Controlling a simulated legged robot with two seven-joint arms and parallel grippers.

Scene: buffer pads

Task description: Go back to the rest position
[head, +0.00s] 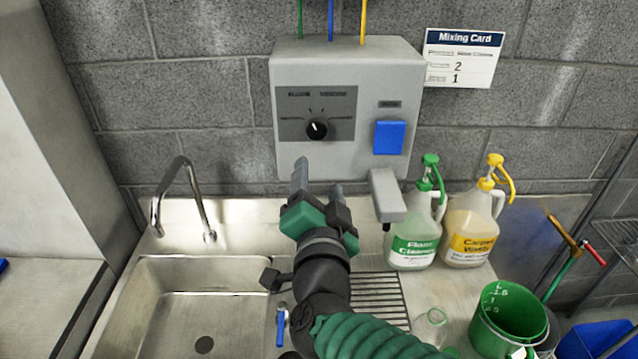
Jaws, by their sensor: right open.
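My right gripper (318,180) is raised in the middle of the head view, in front of the lower part of the grey dispenser box (345,60). Its two grey fingers point up and stand apart, with nothing between them. My green and black right arm comes in from the bottom and hides part of the counter and the drain grid. The dispenser has a black dial (317,129), a blue button (389,137) and a grey spout (387,194) to the right of the gripper. My left gripper is not in view.
A steel sink (160,300) with a curved faucet (180,180) is at left. A Floor Cleaner jug (415,240), a yellow-topped jug (470,228) and a green measuring bucket (508,318) stand at right. A clear glass (431,326) is beside my arm. A Mixing Card (462,58) hangs on the wall.

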